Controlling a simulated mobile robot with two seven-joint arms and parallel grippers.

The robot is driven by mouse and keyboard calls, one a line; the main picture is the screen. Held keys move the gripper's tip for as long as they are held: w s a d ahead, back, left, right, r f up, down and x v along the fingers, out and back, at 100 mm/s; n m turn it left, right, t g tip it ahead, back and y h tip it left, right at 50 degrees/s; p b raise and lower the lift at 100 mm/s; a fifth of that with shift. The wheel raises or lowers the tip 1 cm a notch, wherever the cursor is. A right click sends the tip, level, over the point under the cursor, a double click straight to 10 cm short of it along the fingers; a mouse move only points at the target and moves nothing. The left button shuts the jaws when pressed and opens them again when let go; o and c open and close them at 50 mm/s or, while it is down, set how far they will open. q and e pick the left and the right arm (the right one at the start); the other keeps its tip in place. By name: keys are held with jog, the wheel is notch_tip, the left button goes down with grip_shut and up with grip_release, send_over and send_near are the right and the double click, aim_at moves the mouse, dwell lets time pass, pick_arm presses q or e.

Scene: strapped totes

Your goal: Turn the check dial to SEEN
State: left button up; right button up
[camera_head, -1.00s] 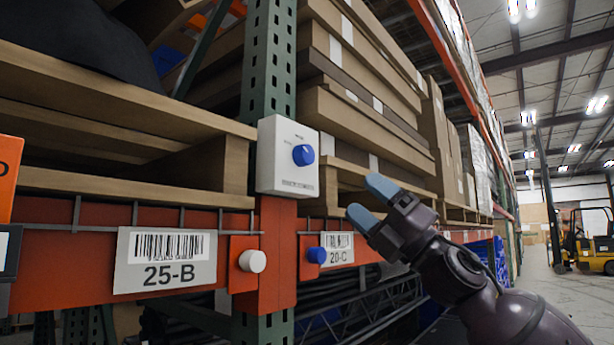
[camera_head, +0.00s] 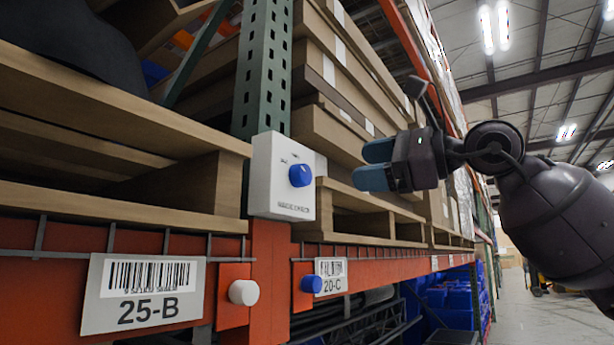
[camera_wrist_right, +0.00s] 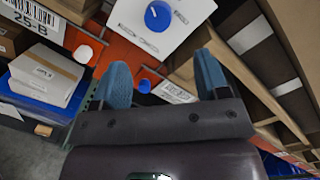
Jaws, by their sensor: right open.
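The check dial is a blue round knob (camera_head: 300,175) on a white box (camera_head: 268,190) fixed to the green rack upright. Small marks surround the knob, too small to read. In the right wrist view the blue knob (camera_wrist_right: 158,15) shows at the top, on the white box (camera_wrist_right: 190,22), with a pale pointer line across it. My right gripper (camera_head: 368,165) is open and empty, to the right of the knob and apart from it, its blue fingers pointing left. In the wrist view its fingers (camera_wrist_right: 163,80) are spread below the knob. My left gripper is out of view.
Below the box, an orange beam carries a white button (camera_head: 243,292), a blue button (camera_head: 312,284) and labels 25-B (camera_head: 143,293) and 20-C (camera_head: 331,276). Wooden pallets and stacked cardboard (camera_head: 335,85) flank the upright. The aisle lies open at far right.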

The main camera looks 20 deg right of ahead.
aim_at(307, 175)
jog(key=p+x, duration=0.1)
jog(key=x, duration=0.8)
jog(key=shift+w+a+f+p, duration=0.1)
jog(key=shift+a+p, duration=0.15)
jog(key=shift+p, duration=0.05)
jog(key=shift+w+a, duration=0.3)
jog(key=shift+w, duration=0.05)
jog(key=shift+w+a, duration=0.1)
jog(key=c, duration=0.9)
